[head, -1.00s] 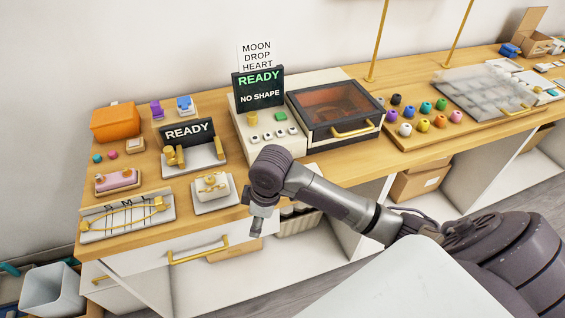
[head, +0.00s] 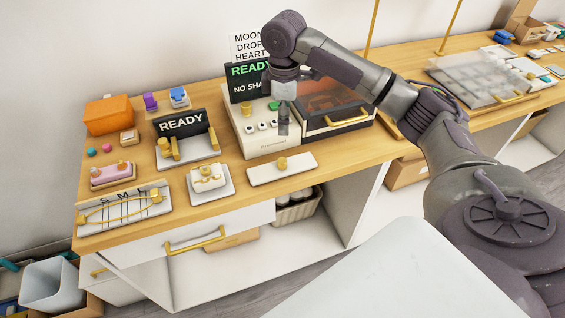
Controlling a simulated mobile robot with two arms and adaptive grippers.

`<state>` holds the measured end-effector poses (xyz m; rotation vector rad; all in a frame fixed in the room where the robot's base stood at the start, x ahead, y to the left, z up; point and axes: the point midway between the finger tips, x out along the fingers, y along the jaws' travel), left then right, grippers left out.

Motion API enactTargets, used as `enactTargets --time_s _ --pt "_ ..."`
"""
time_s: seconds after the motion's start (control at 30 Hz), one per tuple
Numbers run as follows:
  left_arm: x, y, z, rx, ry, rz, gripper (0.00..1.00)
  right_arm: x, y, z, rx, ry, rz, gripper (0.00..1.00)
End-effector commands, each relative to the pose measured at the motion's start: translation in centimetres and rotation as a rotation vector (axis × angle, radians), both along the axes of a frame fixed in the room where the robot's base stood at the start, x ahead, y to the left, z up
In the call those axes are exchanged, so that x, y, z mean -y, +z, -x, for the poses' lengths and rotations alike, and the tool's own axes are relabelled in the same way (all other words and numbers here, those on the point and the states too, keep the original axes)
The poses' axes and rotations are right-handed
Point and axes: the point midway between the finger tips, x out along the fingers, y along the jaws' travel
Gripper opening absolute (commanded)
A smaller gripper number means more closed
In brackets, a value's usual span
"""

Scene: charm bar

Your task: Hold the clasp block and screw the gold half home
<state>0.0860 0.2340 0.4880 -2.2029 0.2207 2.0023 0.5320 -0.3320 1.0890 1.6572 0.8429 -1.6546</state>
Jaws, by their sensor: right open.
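A cream block with gold on top (head: 208,173), apparently the clasp block, sits on a small white square base near the counter's front edge. A gold knob-like piece (head: 282,163) stands on a white plate (head: 302,165) to its right; I cannot tell for sure whether it is the gold half. My right gripper (head: 283,128) points down, open and seemingly empty, above the right part of the cream machine, apart from both pieces. My left gripper is out of view.
Behind are a READY stand (head: 181,123) with gold posts and the cream machine (head: 262,143) with a dark-lidded box (head: 335,105). A sizing board (head: 122,212) and pink block (head: 112,173) lie left. Bare wood (head: 240,188) shows between the front plates.

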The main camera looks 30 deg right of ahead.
Motion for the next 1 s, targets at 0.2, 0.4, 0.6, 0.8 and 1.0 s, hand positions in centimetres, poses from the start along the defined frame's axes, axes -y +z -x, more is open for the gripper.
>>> enactTargets --time_s 0.2,0.4,0.6,0.8,1.0 --pt "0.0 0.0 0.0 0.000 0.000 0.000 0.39 0.1 0.0 0.0 -0.001 0.000 0.000 0.56" --pt "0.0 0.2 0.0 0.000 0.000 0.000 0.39 0.0 -0.8 0.0 -0.004 0.000 0.001 0.56" --pt "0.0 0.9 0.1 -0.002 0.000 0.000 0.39 0.0 -4.6 0.1 -0.006 -0.001 0.000 0.56" --pt "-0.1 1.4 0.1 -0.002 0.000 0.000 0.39 0.0 -7.7 0.1 -0.004 -0.001 0.000 0.56" --pt "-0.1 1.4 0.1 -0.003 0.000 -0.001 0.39 0.0 -8.6 0.0 0.000 0.000 0.000 0.56"
